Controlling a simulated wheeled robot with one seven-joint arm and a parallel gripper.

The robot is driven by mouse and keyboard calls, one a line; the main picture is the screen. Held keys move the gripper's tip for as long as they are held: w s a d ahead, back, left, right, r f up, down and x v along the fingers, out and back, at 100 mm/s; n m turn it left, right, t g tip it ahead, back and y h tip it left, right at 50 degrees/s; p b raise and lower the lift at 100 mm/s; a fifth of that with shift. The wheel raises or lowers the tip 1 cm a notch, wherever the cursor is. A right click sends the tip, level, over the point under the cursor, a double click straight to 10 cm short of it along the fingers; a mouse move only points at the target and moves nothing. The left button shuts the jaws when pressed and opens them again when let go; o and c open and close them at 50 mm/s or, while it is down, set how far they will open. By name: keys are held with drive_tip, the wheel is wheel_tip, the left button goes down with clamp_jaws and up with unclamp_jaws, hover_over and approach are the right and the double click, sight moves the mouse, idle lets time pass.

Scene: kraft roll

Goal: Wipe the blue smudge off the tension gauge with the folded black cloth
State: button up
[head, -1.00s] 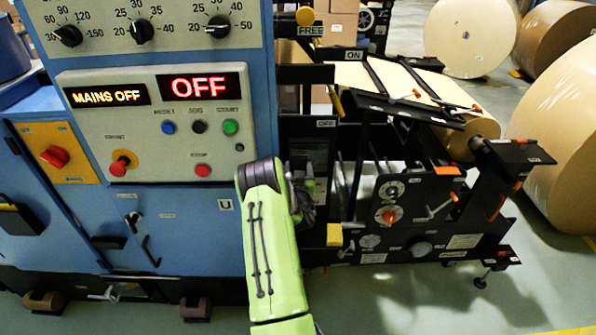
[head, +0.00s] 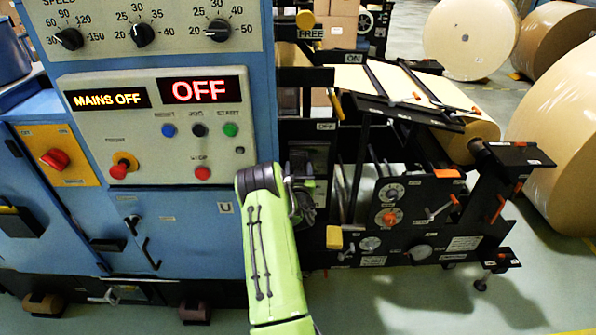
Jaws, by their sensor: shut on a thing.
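My green arm (head: 272,250) rises from the bottom middle and bends away from the camera at its dark joint (head: 258,178). Dark wrist parts of mine show just right of that joint, in front of the black machine frame. My gripper's fingers are hidden behind the arm, and I cannot make out the folded black cloth. Round dials (head: 391,193) sit on the black side plate to the right of the arm. I cannot tell whether one of them is the tension gauge, and I see no blue smudge.
A blue cabinet (head: 180,235) with a control panel (head: 150,160) stands on the left, close to my arm. Its displays read MAINS OFF and OFF. The black machine frame (head: 440,190) carries a kraft web. Large paper rolls (head: 560,130) stand at right. Floor is open at lower right.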

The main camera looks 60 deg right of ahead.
sight(312, 160)
drive_tip(key=shift+w+d, duration=0.3)
drive_tip(key=shift+d, duration=0.25)
drive_tip(key=shift+s+d+p, duration=0.35)
drive_tip(key=shift+s+d, duration=0.2)
drive_tip(key=shift+s, duration=0.6)
drive_tip(key=shift+s+d+p, duration=0.4)
drive_tip(key=shift+s+d, duration=0.2)
drive_tip(key=shift+s, duration=0.5)
drive_tip(key=shift+s+d+p, duration=0.35)
drive_tip(key=shift+s+d, duration=0.2)
drive_tip(key=shift+s, duration=0.6)
drive_tip(key=shift+w+a+f+b, duration=0.1)
drive_tip(key=shift+w+a+b, duration=0.2)
drive_tip(key=shift+w+b, duration=0.35)
drive_tip(key=shift+w+a+b, duration=0.25)
drive_tip(key=shift+w+b, duration=0.35)
drive_tip(key=w+b, duration=0.1)
drive_tip(key=w+a+b, duration=0.1)
drive_tip(key=b, duration=0.1)
drive_tip(key=w+a+b, duration=0.1)
drive_tip(key=w, duration=0.1)
drive_tip(key=shift+w+a, duration=0.1)
drive_tip(key=shift+w+a+b, duration=0.1)
drive_tip(key=shift+w+b, duration=0.05)
drive_tip(key=shift+b, duration=0.15)
drive_tip(key=shift+r, duration=0.2)
